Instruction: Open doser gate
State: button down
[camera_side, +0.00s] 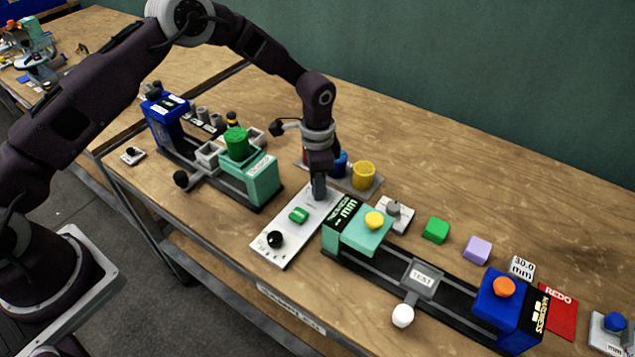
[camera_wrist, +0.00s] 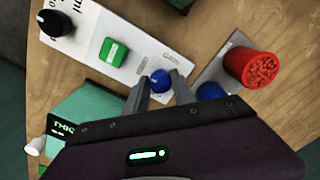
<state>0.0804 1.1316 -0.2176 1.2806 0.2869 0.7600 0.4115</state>
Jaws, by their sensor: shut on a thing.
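A white panel (camera_side: 284,232) lies on the bench, with a black dial (camera_side: 275,240) and a green button (camera_side: 299,214). In the wrist view, the panel (camera_wrist: 103,48) also carries a small round blue knob (camera_wrist: 160,80) at its far end, beside short printed labels. My gripper (camera_side: 319,190) points down over that end of the panel. In the wrist view, my gripper (camera_wrist: 161,86) has its two fingers on either side of the blue knob and is shut on it. In the side view the fingers hide the knob. I cannot make out the gate itself.
A red cup (camera_wrist: 251,67) of granules stands beside the panel, with blue and yellow cups (camera_side: 363,175) close behind my gripper. A teal press (camera_side: 250,178) with a green cylinder stands left; another press (camera_side: 358,232) stands right. Green and lilac blocks (camera_side: 477,250) lie further right.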

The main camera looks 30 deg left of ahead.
dwell(0.3)
jog(key=c, duration=1.1)
grip_release()
jog(key=shift+o, duration=0.2)
notch_tip(320, 180, up, 7)
jog(key=shift+r, duration=0.1)
